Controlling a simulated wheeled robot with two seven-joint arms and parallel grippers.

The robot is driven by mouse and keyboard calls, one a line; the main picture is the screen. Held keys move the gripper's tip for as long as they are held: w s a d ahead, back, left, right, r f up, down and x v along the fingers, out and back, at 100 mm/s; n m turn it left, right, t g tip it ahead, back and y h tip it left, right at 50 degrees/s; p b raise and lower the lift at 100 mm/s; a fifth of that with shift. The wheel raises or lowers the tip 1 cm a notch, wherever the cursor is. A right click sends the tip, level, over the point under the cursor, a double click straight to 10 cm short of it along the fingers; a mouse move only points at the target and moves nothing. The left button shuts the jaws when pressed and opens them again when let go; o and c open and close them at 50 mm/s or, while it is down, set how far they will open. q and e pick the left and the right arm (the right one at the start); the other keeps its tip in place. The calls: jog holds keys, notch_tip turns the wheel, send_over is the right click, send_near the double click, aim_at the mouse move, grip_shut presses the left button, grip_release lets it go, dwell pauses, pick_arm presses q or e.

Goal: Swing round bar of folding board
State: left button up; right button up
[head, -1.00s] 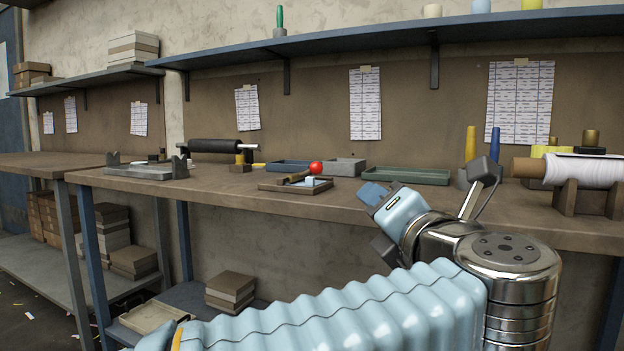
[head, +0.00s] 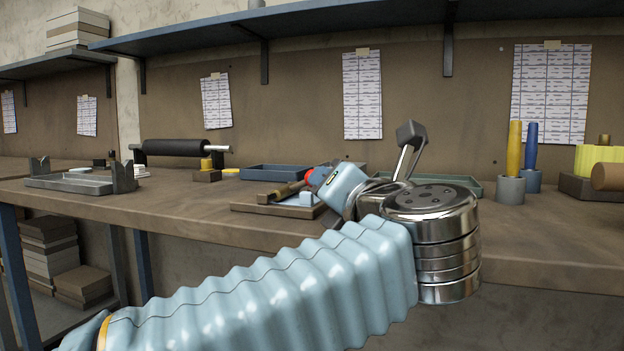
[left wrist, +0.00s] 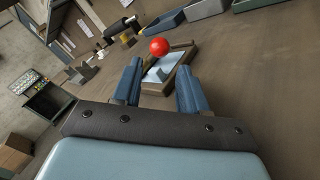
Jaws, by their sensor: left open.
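The folding board (head: 262,208) lies flat on the bench near its front edge, with a pale blue piece on it. Its brownish bar (head: 284,191) lies low across the board and ends in a red ball (head: 308,177), partly hidden by my left gripper (head: 324,178). In the left wrist view the red ball (left wrist: 159,46) shows beyond the fingertips, at the far end of the board (left wrist: 182,60). My left gripper (left wrist: 160,68) is open and empty, with its two blue fingers apart and the board ahead between them. My right gripper is not in view.
A black roller (head: 175,147) on a stand and a grey tray (head: 70,184) are at the left. A blue-grey tray (head: 272,172) stands behind the board. Yellow (head: 514,148) and blue (head: 531,147) rolls stand upright in cups at the right. A shelf (head: 340,22) runs above.

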aim_at(301, 183)
pick_arm(q)
jog(key=x, duration=0.9)
jog(key=shift+w, duration=0.1)
grip_shut()
